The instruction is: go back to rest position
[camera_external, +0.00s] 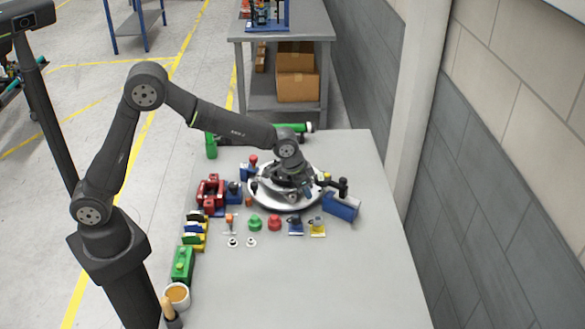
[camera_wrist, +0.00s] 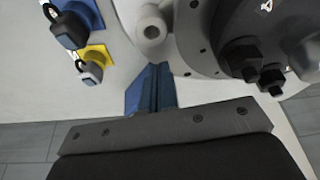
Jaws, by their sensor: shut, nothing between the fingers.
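My gripper (camera_external: 304,190) is low over the round silver fixture (camera_external: 268,201) on the grey table. It is small and dark there, shut with nothing visible in it. Its fingertips are hard to make out, and I cannot tell whether it touches the fixture. In the wrist view, a grey bar with screws crosses the bottom, and a large dark round part with bolts (camera_wrist: 262,50) fills the upper right. My arm reaches from its base at the left across the table.
A blue block (camera_external: 341,207) with a black part lies right of the fixture; blue also shows in the wrist view (camera_wrist: 150,88). Red (camera_external: 274,222) and green (camera_external: 255,222) knobs and blue and yellow plates stand in front. Red, yellow and green parts line the left edge. The front right table is clear.

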